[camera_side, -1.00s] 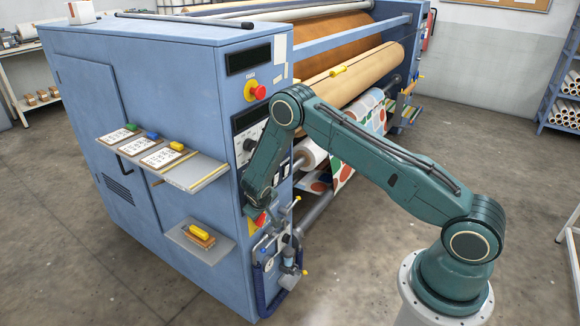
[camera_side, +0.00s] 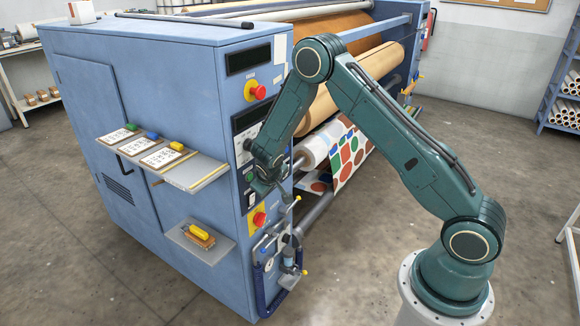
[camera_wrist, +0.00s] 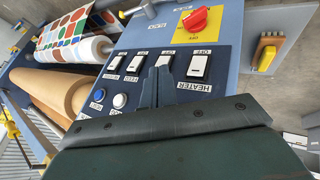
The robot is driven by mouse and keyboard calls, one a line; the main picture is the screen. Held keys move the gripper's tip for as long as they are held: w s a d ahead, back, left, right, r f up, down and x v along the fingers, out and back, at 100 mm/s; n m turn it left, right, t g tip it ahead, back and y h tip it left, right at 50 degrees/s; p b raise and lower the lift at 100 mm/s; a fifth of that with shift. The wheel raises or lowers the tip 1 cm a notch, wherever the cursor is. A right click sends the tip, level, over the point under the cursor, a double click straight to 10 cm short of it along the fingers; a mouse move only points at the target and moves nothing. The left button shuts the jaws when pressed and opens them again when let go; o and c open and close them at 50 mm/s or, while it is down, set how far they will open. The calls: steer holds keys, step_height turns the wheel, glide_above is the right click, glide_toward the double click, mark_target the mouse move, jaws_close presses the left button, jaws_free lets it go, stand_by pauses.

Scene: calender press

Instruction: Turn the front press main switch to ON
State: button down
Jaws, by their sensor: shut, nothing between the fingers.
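The main switch is a red rotary knob (camera_side: 259,219) on a yellow plate, low on the front end panel of the blue press. In the wrist view the red knob (camera_wrist: 194,19) is at the top, with an OFF label near it. I cannot tell clearly which position it points to. My gripper (camera_wrist: 158,83) is shut and empty, its fingertips over the dark rocker-switch panel, apart from the knob. In the side view my gripper (camera_side: 263,182) is just above the switch, close to the panel.
Several white rocker switches (camera_wrist: 198,66), one labelled HEATER, sit beside my fingers. A red mushroom button (camera_side: 258,91) is higher up. Shelves (camera_side: 190,178) with cards stick out at left. Hoses and a gauge (camera_side: 270,262) hang below. Rollers (camera_side: 322,140) are at right.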

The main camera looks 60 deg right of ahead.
steer(key=c, duration=2.2)
jaws_free()
steer(key=shift+s+d+r, duration=0.1)
steer(key=shift+s+r, duration=0.05)
steer(key=shift+r, duration=0.2)
steer(key=c, duration=1.5)
jaws_free()
steer(key=shift+f, duration=0.25)
steer(key=y, duration=0.3)
glide_toward(260, 219)
steer(key=s+d, duration=0.3)
steer(key=s, duration=0.1)
steer(key=s+a+f+m+t+y, duration=0.1)
steer(key=s+f+t+y, duration=0.2)
steer(key=s+f+y, duration=0.35)
steer(key=d+m+t, duration=0.1)
steer(key=t, duration=0.1)
steer(key=d+r+m+t, duration=0.1)
steer(key=d+t, duration=0.1)
steer(key=s+d+m+t, duration=0.1)
steer(key=d+m+t, duration=0.1)
steer(key=shift+d+r+t+y, duration=0.25)
steer(key=shift+r+t, duration=0.05)
steer(key=shift+t, duration=0.1)
steer(key=shift+w, duration=0.1)
steer(key=shift+x, duration=6.85)
